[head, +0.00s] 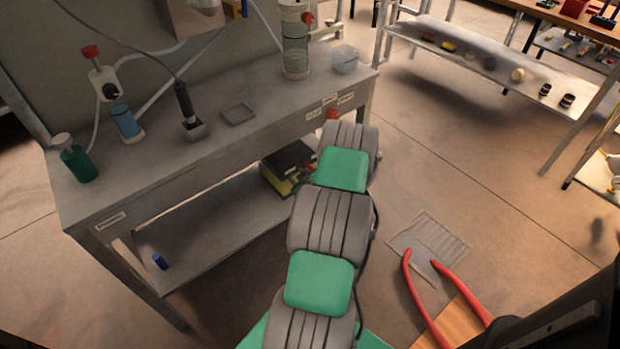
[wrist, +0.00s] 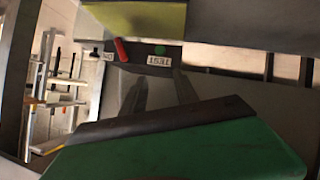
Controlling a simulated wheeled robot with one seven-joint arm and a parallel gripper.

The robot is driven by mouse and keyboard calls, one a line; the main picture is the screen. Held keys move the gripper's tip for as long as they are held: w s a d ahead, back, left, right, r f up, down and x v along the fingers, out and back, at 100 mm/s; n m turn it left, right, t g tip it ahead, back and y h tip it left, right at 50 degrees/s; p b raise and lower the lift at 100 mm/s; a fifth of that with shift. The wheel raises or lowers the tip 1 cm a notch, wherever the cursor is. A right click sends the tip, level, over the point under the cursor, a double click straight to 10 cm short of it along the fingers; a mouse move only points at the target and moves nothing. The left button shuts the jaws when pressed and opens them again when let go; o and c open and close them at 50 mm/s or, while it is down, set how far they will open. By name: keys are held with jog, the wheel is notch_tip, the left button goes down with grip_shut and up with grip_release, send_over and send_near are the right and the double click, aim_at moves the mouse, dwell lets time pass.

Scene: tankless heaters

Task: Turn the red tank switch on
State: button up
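A small red switch lever (wrist: 121,49) shows in the wrist view on a grey panel, beside a green round spot (wrist: 160,50) and small white labels (wrist: 159,60). A small red part (head: 332,114) also shows in the head view at the workbench's front edge, just above the end of my arm; I cannot tell if it is the same lever. My gripper's two grey fingers (wrist: 160,90) stand apart with nothing between them, below the lever in the wrist picture and not visibly touching it. In the head view my arm hides the gripper.
The workbench (head: 215,150) carries bottles and a glass cylinder (head: 296,45). A black and yellow box (head: 290,165) sits on its lower shelf. Red-handled pliers (head: 435,300) show at lower right. A shelf rack (head: 490,60) stands at the back right, with open floor before it.

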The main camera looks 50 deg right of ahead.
aim_at(309, 166)
jog(key=s+d+f+h, duration=0.2)
jog(key=s+d+h, duration=0.1)
jog(key=s+d, duration=0.15)
jog(key=shift+m+t, duration=0.3)
jog(key=b+x, duration=0.1)
jog(key=x, duration=0.7)
jog(key=shift+w+d, duration=0.1)
jog(key=shift+w, duration=0.2)
grip_shut()
